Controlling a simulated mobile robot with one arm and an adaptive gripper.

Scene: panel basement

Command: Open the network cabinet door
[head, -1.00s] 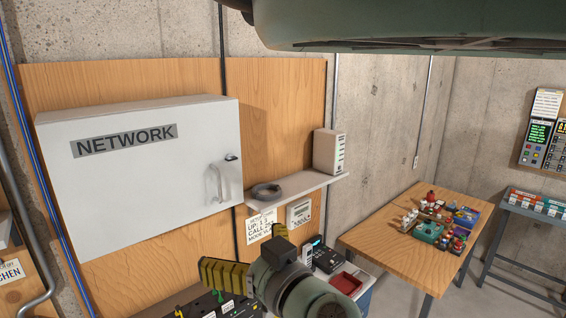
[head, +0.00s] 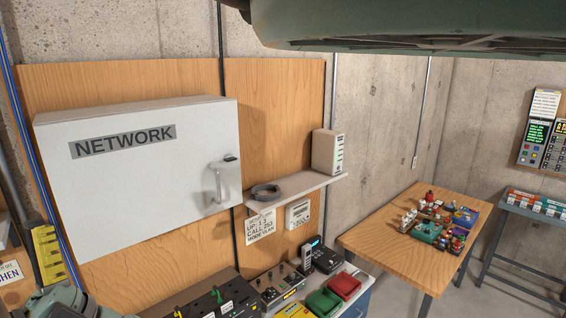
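The network cabinet (head: 140,205) is a white box on a wooden panel at the left of the head view, labelled NETWORK. Its door looks shut. The grey door handle (head: 219,183) stands near the door's right edge, with a small dark part above it.
A shelf (head: 300,188) with a cable coil (head: 266,191) and a white device (head: 328,152) juts out right of the cabinet. Below is a bench with control boxes (head: 222,300), green and red trays (head: 345,286). A wooden table (head: 385,240) with small items stands at right.

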